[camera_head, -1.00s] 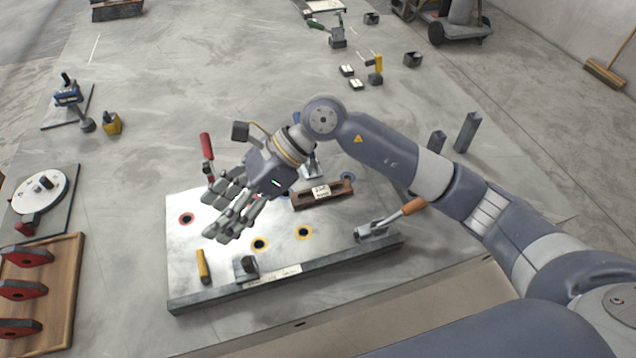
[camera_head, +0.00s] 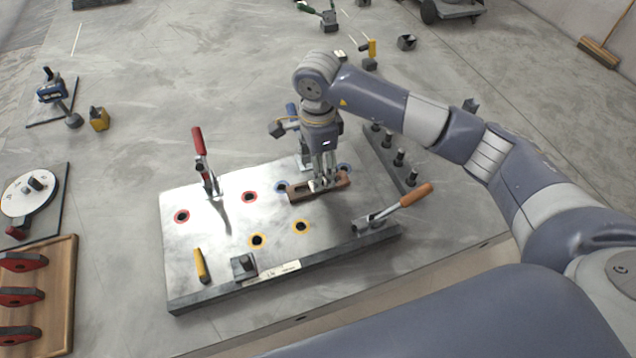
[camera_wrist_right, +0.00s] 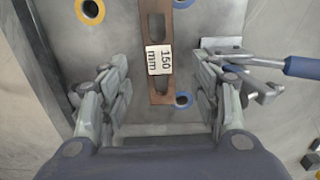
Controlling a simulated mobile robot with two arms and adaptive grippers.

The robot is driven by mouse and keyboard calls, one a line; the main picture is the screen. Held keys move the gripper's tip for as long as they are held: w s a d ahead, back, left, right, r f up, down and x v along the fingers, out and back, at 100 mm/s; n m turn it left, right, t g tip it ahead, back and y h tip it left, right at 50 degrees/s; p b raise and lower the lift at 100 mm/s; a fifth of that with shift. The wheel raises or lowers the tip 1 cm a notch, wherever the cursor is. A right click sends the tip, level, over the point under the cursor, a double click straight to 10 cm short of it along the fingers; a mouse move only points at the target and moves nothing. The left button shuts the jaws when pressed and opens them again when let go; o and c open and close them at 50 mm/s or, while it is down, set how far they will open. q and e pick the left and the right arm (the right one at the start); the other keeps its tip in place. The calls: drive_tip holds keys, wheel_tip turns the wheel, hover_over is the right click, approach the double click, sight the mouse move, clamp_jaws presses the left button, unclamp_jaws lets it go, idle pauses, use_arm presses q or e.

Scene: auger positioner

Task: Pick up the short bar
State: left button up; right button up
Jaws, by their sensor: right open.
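The short bar (camera_head: 300,194) is a brown slotted bar lying on the steel plate. In the right wrist view the bar (camera_wrist_right: 160,60) carries a white "150 mm" label and runs up the middle of the picture. My right gripper (camera_head: 323,182) points down over the bar in the head view and hides part of it. In the right wrist view my right gripper (camera_wrist_right: 162,82) is open, with one finger on each side of the bar and a gap on both sides. My left gripper is not in view.
The steel plate (camera_head: 215,255) has ringed holes. A red-handled clamp (camera_head: 201,155), an orange-handled clamp (camera_head: 400,204) and a blue-handled clamp (camera_wrist_right: 270,64) stand on it. A yellow pin (camera_head: 201,265) and a dark block (camera_head: 243,266) are near its front. A dark rack with posts (camera_head: 398,158) is behind right.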

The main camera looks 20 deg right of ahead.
wheel_tip(320, 180, down, 4)
drive_tip(key=shift+f+p, duration=0.2)
drive_tip(key=shift+p, duration=0.55)
drive_tip(key=shift+f, duration=0.3)
drive_tip(key=shift+r, duration=0.1)
clamp_jaws()
